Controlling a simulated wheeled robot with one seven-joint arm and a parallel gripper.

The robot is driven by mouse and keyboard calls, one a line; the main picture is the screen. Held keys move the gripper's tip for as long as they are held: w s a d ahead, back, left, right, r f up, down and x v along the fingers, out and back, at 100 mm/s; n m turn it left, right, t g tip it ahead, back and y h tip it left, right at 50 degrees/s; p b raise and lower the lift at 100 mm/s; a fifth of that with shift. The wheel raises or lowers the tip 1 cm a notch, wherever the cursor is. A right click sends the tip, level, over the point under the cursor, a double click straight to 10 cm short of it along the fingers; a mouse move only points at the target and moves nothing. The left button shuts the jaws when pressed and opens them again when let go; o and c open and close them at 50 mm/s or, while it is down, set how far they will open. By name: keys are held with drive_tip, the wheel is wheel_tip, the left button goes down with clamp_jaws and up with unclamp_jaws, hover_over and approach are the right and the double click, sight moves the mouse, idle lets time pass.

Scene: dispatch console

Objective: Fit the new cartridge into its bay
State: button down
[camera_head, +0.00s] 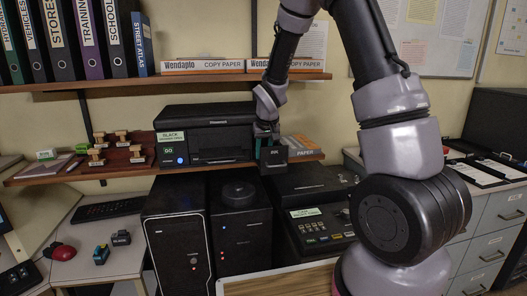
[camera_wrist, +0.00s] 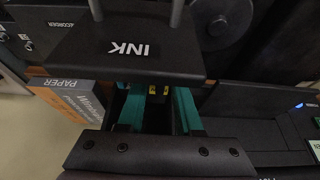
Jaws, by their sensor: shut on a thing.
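My gripper (camera_head: 266,138) is at the right end of the black printer (camera_head: 215,122), just behind a dark block marked INK (camera_head: 274,158). In the wrist view the INK panel (camera_wrist: 100,52) lies ahead of the fingers. The two teal fingers of my gripper (camera_wrist: 157,108) are shut on a narrow dark cartridge (camera_wrist: 157,90) with small yellow marks. The cartridge is mostly hidden. I cannot tell how far it sits in the bay, which the panel and fingers cover.
Two small blocks, one blue (camera_head: 101,254) and one dark (camera_head: 121,238), lie on the left desk by a red mouse (camera_head: 63,252). A paper box (camera_head: 303,148) is close on the right. Black towers (camera_head: 180,240) stand below; a shelf (camera_head: 200,82) runs above.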

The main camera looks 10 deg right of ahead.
idle(0.4)
drive_tip(key=c, duration=0.5)
unclamp_jaws()
drive_tip(key=s+d+r+m+t, duration=0.1)
drive_tip(key=s+d+r, duration=0.1)
drive_tip(key=s+r, duration=0.65)
drive_tip(key=s+d+r+m, duration=0.1)
drive_tip(key=s+d+r, duration=0.35)
drive_tip(key=r, duration=0.75)
drive_tip(key=s+r+m+y, duration=0.1)
drive_tip(key=s+r, duration=0.1)
drive_tip(key=s, duration=0.6)
drive_tip(key=s+r+m+t+y, duration=0.1)
drive_tip(key=s+r, duration=0.1)
drive_tip(key=s, duration=0.6)
drive_tip(key=shift+s+a+r+t, duration=0.3)
drive_tip(key=shift+s+a, duration=0.05)
drive_tip(key=shift+a, duration=0.05)
